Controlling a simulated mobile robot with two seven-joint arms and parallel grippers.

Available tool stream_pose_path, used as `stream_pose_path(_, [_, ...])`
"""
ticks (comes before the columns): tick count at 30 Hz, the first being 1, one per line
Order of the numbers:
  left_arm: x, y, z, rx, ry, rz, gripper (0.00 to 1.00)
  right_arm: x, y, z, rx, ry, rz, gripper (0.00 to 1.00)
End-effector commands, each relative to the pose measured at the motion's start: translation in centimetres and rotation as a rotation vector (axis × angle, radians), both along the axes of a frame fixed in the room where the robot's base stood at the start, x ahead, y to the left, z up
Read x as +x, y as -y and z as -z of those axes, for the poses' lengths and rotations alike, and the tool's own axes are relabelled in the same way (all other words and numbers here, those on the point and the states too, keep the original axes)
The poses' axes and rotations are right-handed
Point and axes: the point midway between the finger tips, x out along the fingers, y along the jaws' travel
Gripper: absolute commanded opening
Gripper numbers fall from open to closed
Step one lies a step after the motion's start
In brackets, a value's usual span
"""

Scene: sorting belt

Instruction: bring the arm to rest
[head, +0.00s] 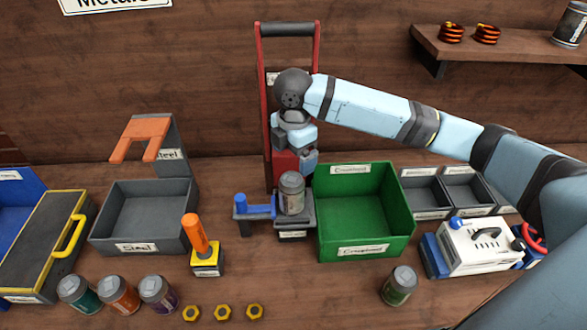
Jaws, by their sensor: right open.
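My right arm reaches in from the right. Its gripper (299,160) points down, open, close above and behind a grey can (292,194). The can stands upright on a small grey stand with a blue lever (256,206). From this angle I cannot tell whether the fingers touch the can. My left gripper is not in view.
A green bin (406,222) labelled "Crushed" stands just right of the stand, with small grey trays (427,213) beyond. A grey "Steel" bin (139,249) is at left. A white-and-blue device (478,247), a front can (399,286) and a red frame (262,100) are nearby.

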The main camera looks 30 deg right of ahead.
Motion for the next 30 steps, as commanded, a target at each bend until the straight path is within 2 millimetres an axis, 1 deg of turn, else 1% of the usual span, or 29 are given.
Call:
stream_pose_path(3, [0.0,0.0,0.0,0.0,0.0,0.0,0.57,0.0,0.0,-0.8,-0.002,-0.001,0.0,0.93])
stream_pose_path(6, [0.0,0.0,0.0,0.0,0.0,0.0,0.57,0.0,0.0,-1.0,-0.001,-0.001,0.0,0.93])
stream_pose_path(19, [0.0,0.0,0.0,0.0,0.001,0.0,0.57,0.0,0.0,-1.0,0.0,-0.001,0.0,0.93])
stream_pose_path(21, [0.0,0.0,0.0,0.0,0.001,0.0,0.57,-0.1,-0.2,-0.7,0.006,0.002,0.003,0.93])
stream_pose_path(23, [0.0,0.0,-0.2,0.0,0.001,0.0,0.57,-0.1,-0.8,-0.2,0.025,0.01,0.012,0.93])
stream_pose_path(26, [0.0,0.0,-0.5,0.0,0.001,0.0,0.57,-0.5,-2.7,1.7,0.085,0.038,0.049,0.93])
stream_pose_path(30, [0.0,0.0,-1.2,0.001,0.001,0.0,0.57,-1.5,-6.8,5.7,0.241,0.107,0.165,0.93])
